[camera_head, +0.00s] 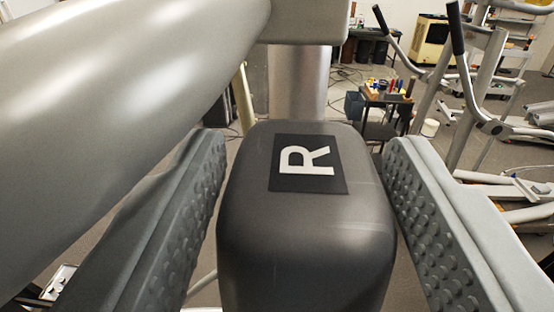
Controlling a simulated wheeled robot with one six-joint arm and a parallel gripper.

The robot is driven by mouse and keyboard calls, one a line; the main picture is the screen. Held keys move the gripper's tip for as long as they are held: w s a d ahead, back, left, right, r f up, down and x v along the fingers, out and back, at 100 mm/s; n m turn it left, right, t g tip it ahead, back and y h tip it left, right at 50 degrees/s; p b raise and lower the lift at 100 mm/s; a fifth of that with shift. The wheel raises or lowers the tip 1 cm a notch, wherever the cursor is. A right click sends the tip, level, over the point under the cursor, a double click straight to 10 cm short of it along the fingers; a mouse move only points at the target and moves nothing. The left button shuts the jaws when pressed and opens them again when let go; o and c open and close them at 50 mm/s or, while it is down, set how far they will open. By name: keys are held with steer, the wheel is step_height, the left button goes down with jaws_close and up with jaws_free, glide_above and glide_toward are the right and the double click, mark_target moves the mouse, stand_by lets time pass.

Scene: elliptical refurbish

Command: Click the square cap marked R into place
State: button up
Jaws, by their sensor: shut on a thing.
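The square cap (308,240) is a dark grey rounded block in the lower middle of the view. A black label with a white R is on its top face, the letter turned on its side. My gripper (302,150) has a grey studded finger on each side of the cap and is shut on it. The cap's underside and the finger contact are hidden. A pale metal post (298,82) rises just behind the cap; I cannot tell whether the two touch. A thick pale tube (120,110) crosses the upper left in front.
A grey block (305,22) tops the post. An elliptical machine with black-gripped handles (474,95) stands at the right. A small black table (387,97) with tools and a white bucket (430,128) stand behind on the floor. The tube leaves little room at the left.

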steer(key=shift+f, duration=1.2)
steer(key=shift+f, duration=0.1)
steer(key=shift+s, duration=0.2)
stand_by(1.0)
steer(key=shift+f, duration=2.15)
stand_by(1.8)
steer(key=o, duration=1)
steer(key=shift+o, duration=0.2)
steer(key=shift+s, duration=0.1)
steer(key=s, duration=1.7)
